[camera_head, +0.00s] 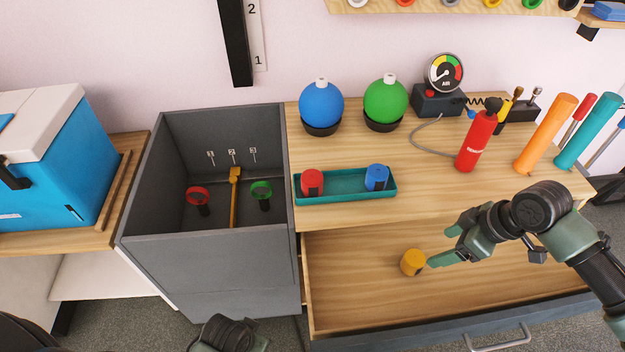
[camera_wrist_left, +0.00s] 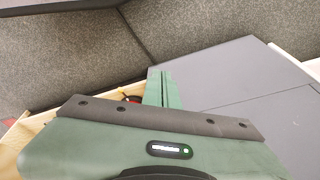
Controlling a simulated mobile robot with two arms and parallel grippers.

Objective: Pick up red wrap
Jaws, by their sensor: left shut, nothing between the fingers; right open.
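A red wrap (camera_head: 312,182), a short roll with a dark tab, stands in the left end of the teal tray (camera_head: 345,194) on the wooden worktop. A blue wrap (camera_head: 377,177) stands in the tray's right end. A yellow wrap (camera_head: 412,262) lies in the open drawer. My right gripper (camera_head: 448,244) is open and empty over the drawer, just right of the yellow wrap. My left gripper (camera_wrist_left: 160,88) is shut and empty in the left wrist view; only part of its arm shows at the head view's bottom edge.
Left of the worktop is a deep grey bin (camera_head: 210,240) holding red (camera_head: 198,195) and green (camera_head: 261,190) ringed items. A blue ball (camera_head: 321,104), green ball (camera_head: 386,101) and red extinguisher (camera_head: 478,138) stand behind or right of the tray. The drawer (camera_head: 350,290) juts out in front.

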